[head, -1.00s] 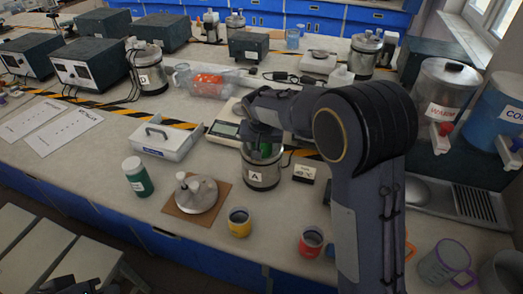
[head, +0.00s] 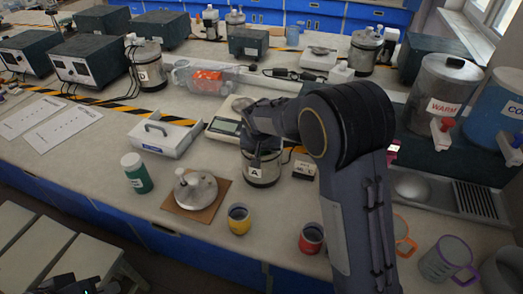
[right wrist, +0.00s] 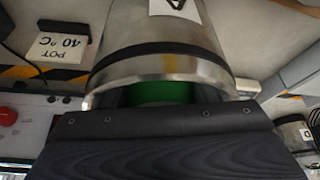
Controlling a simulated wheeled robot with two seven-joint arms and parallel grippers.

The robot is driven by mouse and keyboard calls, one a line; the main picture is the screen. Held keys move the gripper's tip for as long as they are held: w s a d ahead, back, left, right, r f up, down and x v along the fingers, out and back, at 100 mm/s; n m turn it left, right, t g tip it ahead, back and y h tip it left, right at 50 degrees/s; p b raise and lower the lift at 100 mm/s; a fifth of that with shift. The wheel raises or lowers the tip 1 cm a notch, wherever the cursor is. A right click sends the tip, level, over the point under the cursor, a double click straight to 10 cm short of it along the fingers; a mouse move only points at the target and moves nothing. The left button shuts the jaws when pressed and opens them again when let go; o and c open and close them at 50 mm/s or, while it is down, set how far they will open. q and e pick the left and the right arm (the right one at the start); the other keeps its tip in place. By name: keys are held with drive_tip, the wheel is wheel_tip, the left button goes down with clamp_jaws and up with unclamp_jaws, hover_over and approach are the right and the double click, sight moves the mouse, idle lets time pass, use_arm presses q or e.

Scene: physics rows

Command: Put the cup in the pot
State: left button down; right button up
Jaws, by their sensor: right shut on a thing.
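The metal pot (head: 262,178) marked A stands upright on the bench, and it also fills the top of the right wrist view (right wrist: 150,40). My right gripper (head: 258,150) is at the pot's mouth, pointing down. It is shut on a green cup (right wrist: 165,92), which shows as a green band just inside the pot's rim. The gripper hides the cup in the head view. I cannot tell whether the cup touches the pot's floor. My left gripper (head: 72,286) is at the bottom left, away from the bench; its fingers are too unclear to read.
A lid (head: 195,189) lies on a brown board. A yellow cup (head: 239,220), a red cup (head: 311,239) and a purple-rimmed mug (head: 447,260) stand near the front edge. A scale (head: 224,126) is behind the pot, and a small sign (head: 303,168) is right beside it.

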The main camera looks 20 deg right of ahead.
drive_tip(key=o, duration=0.8)
drive_tip(key=shift+c, duration=0.2)
drive_tip(key=v, duration=1.3)
drive_tip(key=s+d+y, duration=0.2)
drive_tip(key=s+d, duration=0.2)
drive_tip(key=s, duration=0.3)
drive_tip(key=s+d+y, duration=0.2)
drive_tip(key=s+d, duration=0.1)
drive_tip(key=s, duration=0.4)
drive_tip(key=s+a+f+n+t+y, duration=0.1)
drive_tip(key=s+f+n, duration=0.1)
drive_tip(key=s, duration=1.4)
drive_tip(key=shift+s+a+p, duration=0.3)
drive_tip(key=shift+s+a, duration=0.05)
drive_tip(key=shift+a, duration=0.05)
